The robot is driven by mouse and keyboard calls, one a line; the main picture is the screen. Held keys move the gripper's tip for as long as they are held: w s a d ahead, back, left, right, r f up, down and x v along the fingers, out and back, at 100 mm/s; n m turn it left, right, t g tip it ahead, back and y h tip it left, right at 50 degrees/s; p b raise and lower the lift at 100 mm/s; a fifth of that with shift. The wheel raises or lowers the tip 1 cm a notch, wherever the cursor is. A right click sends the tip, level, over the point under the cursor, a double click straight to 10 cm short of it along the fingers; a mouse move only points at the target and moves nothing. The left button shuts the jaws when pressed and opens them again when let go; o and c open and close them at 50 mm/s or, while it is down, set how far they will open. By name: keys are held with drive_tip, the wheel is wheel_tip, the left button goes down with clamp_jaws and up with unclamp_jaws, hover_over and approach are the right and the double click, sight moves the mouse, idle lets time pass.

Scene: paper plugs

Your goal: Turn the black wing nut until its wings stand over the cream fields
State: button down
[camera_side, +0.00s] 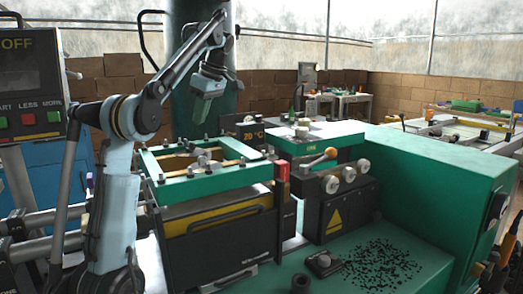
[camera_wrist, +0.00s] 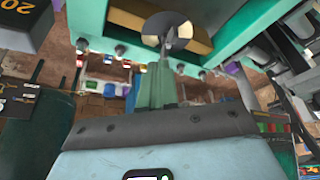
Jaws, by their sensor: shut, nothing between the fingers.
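In the wrist view a round disc (camera_wrist: 183,31) with dark and pale cream fields sits by a yellowish bar inside the green frame. A narrow greyish piece (camera_wrist: 164,36) stands over the middle of the disc, roughly upright in the picture; I cannot tell surely whether it is the wing nut. My gripper (camera_wrist: 161,67) points toward the disc, its fingers shut and empty, and hides part of the area below it. In the side view my gripper (camera_side: 204,112) hangs above the green frame, clear of it. The nut is too small there to read.
The green frame (camera_side: 225,177) with several small posts lies on a dark machine box (camera_side: 225,240). A control panel (camera_side: 30,85) is at the left. The air around my gripper is free.

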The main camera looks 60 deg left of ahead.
sight(189, 145)
drive_tip(key=shift+v, duration=0.9)
drive_tip(key=c, duration=1.4)
unclamp_jaws()
drive_tip(key=shift+d+r+m, duration=0.2)
drive_tip(key=shift+r+m, duration=0.05)
drive_tip(key=shift+m, duration=0.05)
drive_tip(key=shift+c, duration=0.2)
drive_tip(key=shift+o, duration=1)
drive_tip(key=s+d+r+m, duration=0.1)
drive_tip(key=s+m+t, duration=0.1)
drive_tip(key=m, duration=0.1)
drive_tip(key=shift+d+r+y, duration=0.3)
drive_tip(key=shift+d+r, duration=0.05)
drive_tip(key=shift+s+a+f+m+t, duration=0.25)
drive_tip(key=shift+a+f, duration=0.4)
drive_tip(key=shift+f, duration=1.15)
drive_tip(key=shift+s+a+f+m, duration=0.2)
drive_tip(key=shift+a+f+m, duration=0.3)
drive_tip(key=shift+f, duration=1.25)
drive_tip(key=shift+s+a+f+m+t, duration=0.2)
drive_tip(key=shift+a+f, duration=0.55)
drive_tip(key=shift+f, duration=1.05)
clamp_jaws()
